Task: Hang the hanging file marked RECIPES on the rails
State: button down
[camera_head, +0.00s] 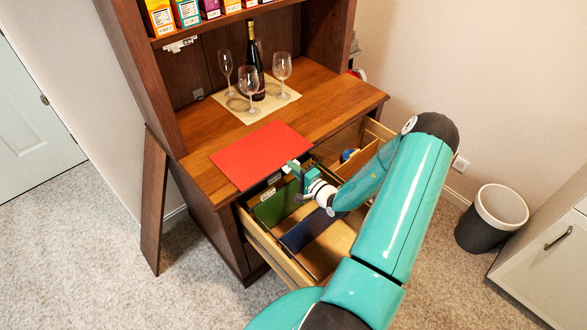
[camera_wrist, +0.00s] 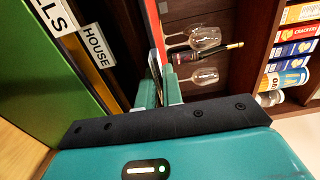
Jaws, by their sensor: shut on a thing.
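A flat red file (camera_head: 262,152) lies level at or just above the hutch counter; its marking cannot be read. My gripper (camera_head: 296,170) is shut on its right edge. In the wrist view the red file (camera_wrist: 156,35) shows edge-on between the fingers (camera_wrist: 158,90). The open drawer (camera_head: 262,243) below has a green file (camera_head: 272,208) and a dark blue file (camera_head: 308,232) in it. The wrist view shows the green file (camera_wrist: 30,75) with a tab ending in "LLS", and a tab reading "HOUSE" (camera_wrist: 95,45). I cannot make out the rails clearly.
A bottle (camera_head: 254,70) and several wine glasses (camera_head: 282,68) stand on a mat (camera_head: 240,112) behind the red file. Boxes (camera_head: 187,12) fill the shelf above. A board (camera_head: 153,205) leans at the hutch's left. A bin (camera_head: 492,218) stands at right.

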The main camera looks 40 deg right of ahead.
jog(key=shift+r, duration=0.15)
jog(key=shift+r, duration=0.85)
jog(key=s, duration=2.4)
jog(key=shift+d, duration=0.35)
jog(key=shift+w, duration=0.1)
